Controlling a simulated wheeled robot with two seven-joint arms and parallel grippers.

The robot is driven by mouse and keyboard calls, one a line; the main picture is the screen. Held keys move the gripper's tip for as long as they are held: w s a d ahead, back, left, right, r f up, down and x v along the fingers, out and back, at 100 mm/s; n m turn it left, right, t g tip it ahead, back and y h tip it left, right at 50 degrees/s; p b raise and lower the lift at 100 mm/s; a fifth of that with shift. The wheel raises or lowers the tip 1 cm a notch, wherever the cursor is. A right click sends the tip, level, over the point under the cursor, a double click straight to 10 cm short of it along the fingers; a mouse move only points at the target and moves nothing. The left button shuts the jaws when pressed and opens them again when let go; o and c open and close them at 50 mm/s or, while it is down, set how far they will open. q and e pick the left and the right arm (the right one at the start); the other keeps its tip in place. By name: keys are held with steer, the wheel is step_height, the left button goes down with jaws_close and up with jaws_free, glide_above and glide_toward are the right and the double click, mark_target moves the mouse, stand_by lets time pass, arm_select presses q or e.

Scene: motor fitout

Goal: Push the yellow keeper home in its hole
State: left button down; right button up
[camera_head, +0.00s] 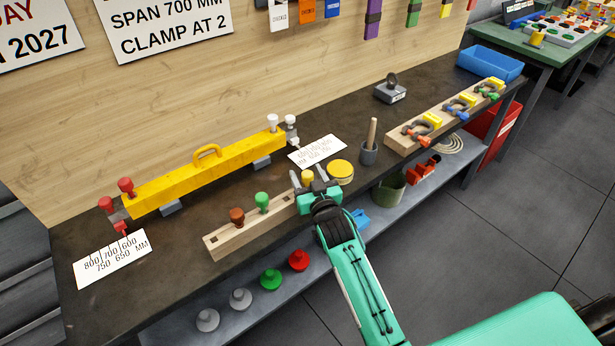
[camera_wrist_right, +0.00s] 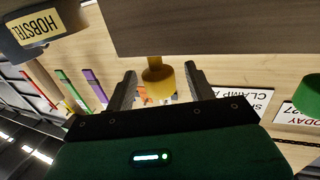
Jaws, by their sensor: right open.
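The yellow keeper (camera_head: 307,175) has a rounded head and shows just beyond my right gripper (camera_head: 310,182), at the right end of the wooden block (camera_head: 240,236). In the right wrist view the yellow keeper (camera_wrist_right: 158,80) sits between the two dark fingers of my right gripper (camera_wrist_right: 160,76), with gaps on both sides. The gripper is open. A short yellow stem shows between the head and the wooden block (camera_wrist_right: 210,28). How deep the stem sits is hidden. A brown keeper (camera_head: 237,216) and a green keeper (camera_head: 262,202) stand in the same block. My left gripper is out of view.
A yellow beam (camera_head: 200,172) lies behind the block. A wooden board with shackles (camera_head: 445,118) lies farther right. Bare bench (camera_head: 185,240) shows left of the block.

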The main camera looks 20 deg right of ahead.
steer(key=c, duration=1)
steer(key=shift+c, duration=0.2)
